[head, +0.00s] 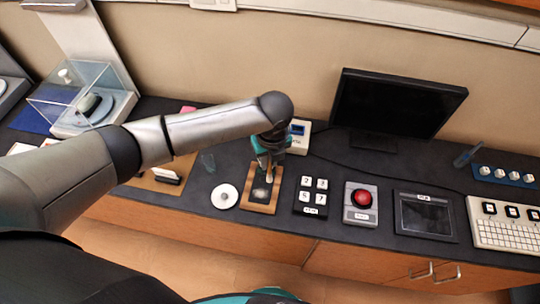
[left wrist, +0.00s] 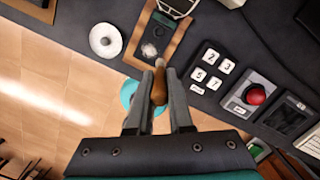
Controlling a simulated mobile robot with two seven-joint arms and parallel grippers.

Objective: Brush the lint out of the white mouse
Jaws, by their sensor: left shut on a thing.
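My left gripper (head: 264,160) is shut on a small brush with a brown wooden handle (left wrist: 159,88), its pale tip (left wrist: 160,62) pointing away from the fingers. It is held above the wood-framed dark tray (head: 249,207), which also shows in the left wrist view (left wrist: 130,52). A greyish-white fuzzy patch (left wrist: 149,50), looking like lint, lies on the tray. My right gripper is not in view.
A white disc (head: 224,196) lies left of the tray. A number keypad (head: 311,196), red button box (head: 361,203), dark tablet (head: 425,216) and keyboard (head: 502,235) stand to the right. A monitor (head: 395,103) is behind. A clear case (head: 75,90) covers a pale rounded object at left.

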